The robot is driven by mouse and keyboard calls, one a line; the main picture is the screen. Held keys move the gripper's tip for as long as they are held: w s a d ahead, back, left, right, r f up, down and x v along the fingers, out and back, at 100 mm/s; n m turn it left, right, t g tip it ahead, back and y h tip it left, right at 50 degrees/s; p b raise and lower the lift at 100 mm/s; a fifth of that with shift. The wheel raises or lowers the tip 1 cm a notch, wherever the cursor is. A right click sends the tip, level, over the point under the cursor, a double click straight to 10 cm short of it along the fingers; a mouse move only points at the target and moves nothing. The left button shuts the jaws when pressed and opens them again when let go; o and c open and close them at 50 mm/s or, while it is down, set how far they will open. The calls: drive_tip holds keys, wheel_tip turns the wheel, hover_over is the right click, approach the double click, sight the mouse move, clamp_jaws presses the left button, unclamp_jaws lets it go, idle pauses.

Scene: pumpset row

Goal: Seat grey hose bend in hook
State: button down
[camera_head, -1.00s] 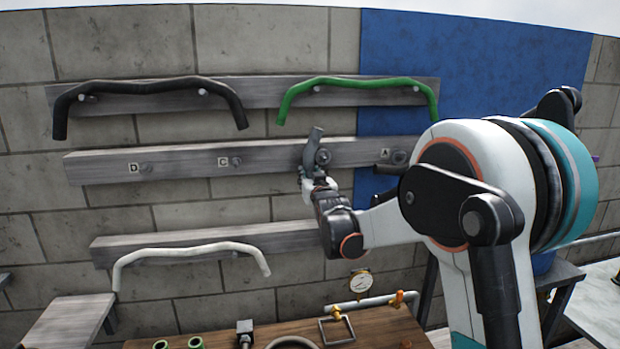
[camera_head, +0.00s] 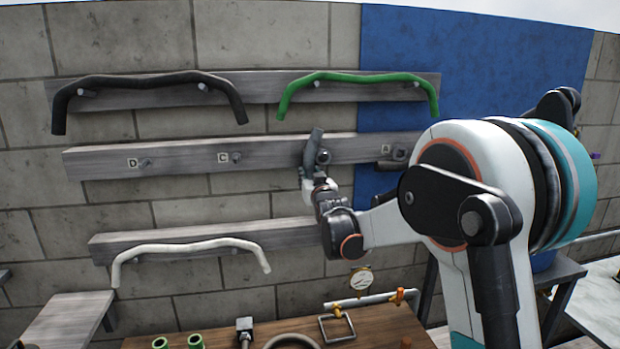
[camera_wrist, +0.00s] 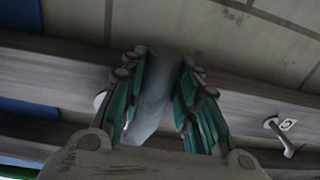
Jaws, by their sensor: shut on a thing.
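The grey hose bend (camera_head: 312,148) is held nearly upright in front of the middle wall rail (camera_head: 185,160). In the wrist view the grey hose bend (camera_wrist: 155,95) lies between the two green-lined fingers. My gripper (camera_head: 306,178) is shut on its lower part. A round hook end (camera_head: 323,157) shows just right of the bend in the head view. I cannot tell whether the bend touches or sits in that hook. Hook C (camera_head: 236,158) and hook D (camera_head: 146,163) are bare on the left. Label A (camera_head: 399,155) is at the right, partly close to my arm.
A black hose (camera_head: 150,84) and a green hose (camera_head: 355,79) hang on the upper rail. A white hose (camera_head: 190,248) hangs on the lower rail. A wooden bench (camera_head: 375,330) with a gauge (camera_head: 361,281) and pipework stands below. The wall between rails is clear.

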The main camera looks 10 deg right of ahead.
drive_tip(key=c, duration=1.2)
unclamp_jaws()
drive_tip(key=shift+o, duration=0.2)
drive_tip(key=s, duration=1.2)
drive_tip(key=shift+d, duration=0.1)
